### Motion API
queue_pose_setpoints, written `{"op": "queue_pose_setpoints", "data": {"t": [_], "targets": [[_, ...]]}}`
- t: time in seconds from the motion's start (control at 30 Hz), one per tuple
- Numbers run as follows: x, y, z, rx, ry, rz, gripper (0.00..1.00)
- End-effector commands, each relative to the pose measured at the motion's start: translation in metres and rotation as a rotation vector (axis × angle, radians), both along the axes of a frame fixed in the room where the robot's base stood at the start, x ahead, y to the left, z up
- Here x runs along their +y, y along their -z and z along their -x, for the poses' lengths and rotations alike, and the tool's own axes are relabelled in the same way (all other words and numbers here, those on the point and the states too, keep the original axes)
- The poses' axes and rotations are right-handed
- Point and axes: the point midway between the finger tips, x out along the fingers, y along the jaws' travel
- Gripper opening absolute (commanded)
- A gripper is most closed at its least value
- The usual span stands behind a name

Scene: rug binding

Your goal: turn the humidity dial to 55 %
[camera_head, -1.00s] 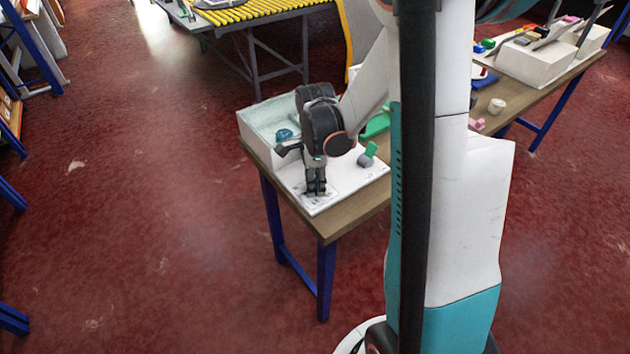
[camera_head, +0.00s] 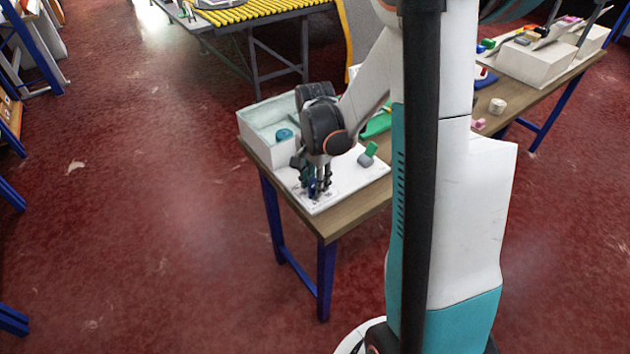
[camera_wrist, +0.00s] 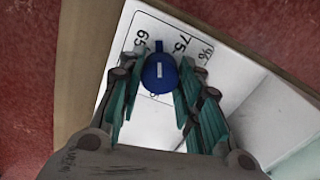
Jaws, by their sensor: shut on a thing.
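The humidity dial (camera_wrist: 159,78) is a round blue knob with a pale mark on its top. In the wrist view, a narrow blue tab reaches from it toward the gap between the printed 65 and 75. It sits on a white panel (camera_wrist: 150,130) with a black-framed scale and a % sign. The other scale numbers are hidden or unclear. My gripper (camera_wrist: 158,85) is shut on the dial, one green-padded finger on each side. In the head view, my gripper (camera_head: 318,188) points down at the panel's front, and a bit of blue shows between the fingers.
The panel lies on a wooden table (camera_head: 335,226) near its front corner. A white open box (camera_head: 262,145) with a teal round thing (camera_head: 284,135) stands behind it. A green and grey piece (camera_head: 367,155) lies at the right. Red floor is clear to the left.

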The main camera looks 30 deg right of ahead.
Motion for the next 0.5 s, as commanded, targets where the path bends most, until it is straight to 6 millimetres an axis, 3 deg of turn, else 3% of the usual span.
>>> {"op": "queue_pose_setpoints", "data": {"t": [0.5], "targets": [[0.0001,0.0004,0.0002,0.0,-0.488,0.0,0.08]]}}
